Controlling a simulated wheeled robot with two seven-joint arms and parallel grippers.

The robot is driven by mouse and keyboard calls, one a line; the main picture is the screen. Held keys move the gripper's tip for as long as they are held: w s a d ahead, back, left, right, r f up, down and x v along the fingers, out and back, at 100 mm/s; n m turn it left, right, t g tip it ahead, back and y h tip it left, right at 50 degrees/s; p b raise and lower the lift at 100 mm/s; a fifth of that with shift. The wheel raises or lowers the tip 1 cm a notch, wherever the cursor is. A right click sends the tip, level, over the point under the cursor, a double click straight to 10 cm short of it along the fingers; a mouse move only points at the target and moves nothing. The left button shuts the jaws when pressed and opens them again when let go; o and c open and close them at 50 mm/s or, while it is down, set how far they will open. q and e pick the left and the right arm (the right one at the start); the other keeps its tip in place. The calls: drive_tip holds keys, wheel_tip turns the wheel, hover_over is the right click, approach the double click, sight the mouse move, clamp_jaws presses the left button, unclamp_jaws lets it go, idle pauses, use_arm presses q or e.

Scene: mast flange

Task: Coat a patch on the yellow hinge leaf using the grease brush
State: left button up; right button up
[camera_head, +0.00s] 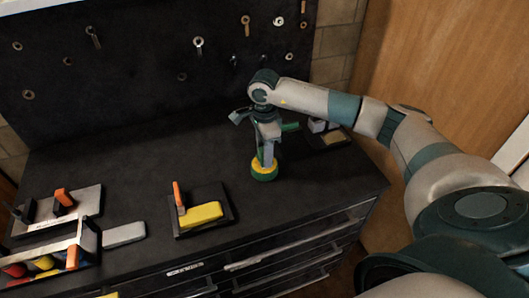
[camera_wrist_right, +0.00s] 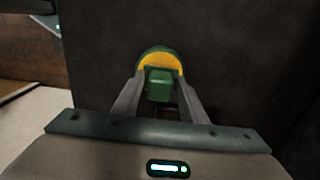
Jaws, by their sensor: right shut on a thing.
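My right gripper (camera_head: 266,152) points down over the right part of the dark bench. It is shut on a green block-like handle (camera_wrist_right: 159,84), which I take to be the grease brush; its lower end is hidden. Directly below is a round green-and-yellow pot (camera_head: 264,172), which also shows behind the handle in the right wrist view (camera_wrist_right: 160,56). Whether the brush touches the pot's inside cannot be told. The yellow hinge leaf (camera_head: 204,214) lies on a black plate left of the pot, with an upright orange-topped part beside it. My left gripper is not in view.
A small dark tray (camera_head: 341,142) stands behind and right of the pot. A pegboard (camera_head: 140,60) rises behind; the bench between leaf and pot is clear.

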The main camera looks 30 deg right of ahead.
drive_tip(key=shift+f, duration=0.3)
drive_tip(key=shift+s+f+b, duration=0.1)
drive_tip(key=shift+f+b, duration=0.05)
drive_tip(key=shift+b, duration=0.5)
idle(2.3)
drive_tip(key=shift+r, duration=0.2)
drive_tip(key=shift+r+p, duration=0.4)
drive_tip(key=shift+r, duration=0.4)
drive_tip(key=shift+r+p, duration=0.9)
drive_tip(key=shift+r, duration=1.7)
